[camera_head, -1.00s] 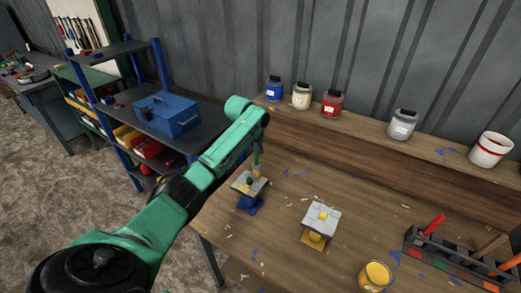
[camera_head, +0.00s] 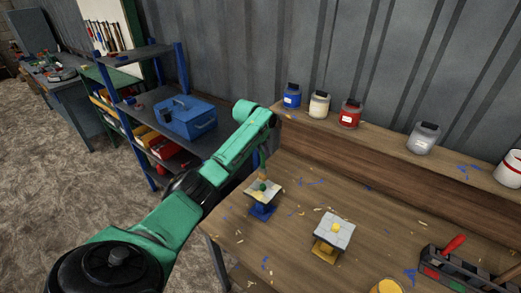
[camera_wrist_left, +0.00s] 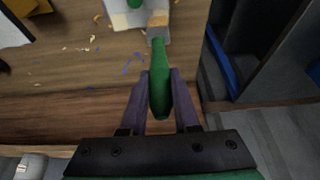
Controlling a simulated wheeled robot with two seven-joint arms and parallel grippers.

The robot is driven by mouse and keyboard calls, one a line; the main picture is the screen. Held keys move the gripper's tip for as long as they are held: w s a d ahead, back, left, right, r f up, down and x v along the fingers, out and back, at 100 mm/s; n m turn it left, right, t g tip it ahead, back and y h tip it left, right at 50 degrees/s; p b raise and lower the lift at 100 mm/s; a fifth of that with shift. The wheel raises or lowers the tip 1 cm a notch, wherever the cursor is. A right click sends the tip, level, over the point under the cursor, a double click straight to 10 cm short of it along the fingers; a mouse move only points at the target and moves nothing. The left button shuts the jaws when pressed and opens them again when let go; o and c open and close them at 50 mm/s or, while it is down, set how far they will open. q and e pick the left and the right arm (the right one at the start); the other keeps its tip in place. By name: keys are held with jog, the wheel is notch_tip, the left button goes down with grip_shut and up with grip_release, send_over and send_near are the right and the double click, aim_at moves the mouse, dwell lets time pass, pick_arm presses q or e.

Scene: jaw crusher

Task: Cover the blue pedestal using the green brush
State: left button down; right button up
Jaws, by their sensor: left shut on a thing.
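The blue pedestal (camera_head: 262,211) stands on the workbench, with a pale, stained plate on top that carries a small green knob or patch (camera_head: 263,187). The plate also shows at the top of the left wrist view (camera_wrist_left: 120,18). My left gripper (camera_wrist_left: 159,76) is shut on the green brush (camera_wrist_left: 160,95), around its handle. The brush's metal collar and bristles point toward the plate and overlap its edge in the wrist view; I cannot tell whether they touch it. In the head view my arm hides most of this gripper. My right gripper is not in view.
A yellow pedestal (camera_head: 326,250) with a pale top and yellow knob stands to the right. A yellow paint pot (camera_head: 386,287) and a tool holder (camera_head: 450,272) are at the bench front. Several jars line the back ledge. A shelf with a blue toolbox (camera_head: 186,117) is left of the bench.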

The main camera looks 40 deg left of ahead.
pick_arm(q)
jog(key=d, duration=0.8)
dwell(0.4)
notch_tip(320, 180, up, 5)
dwell(0.5)
jog(key=shift+f, duration=0.1)
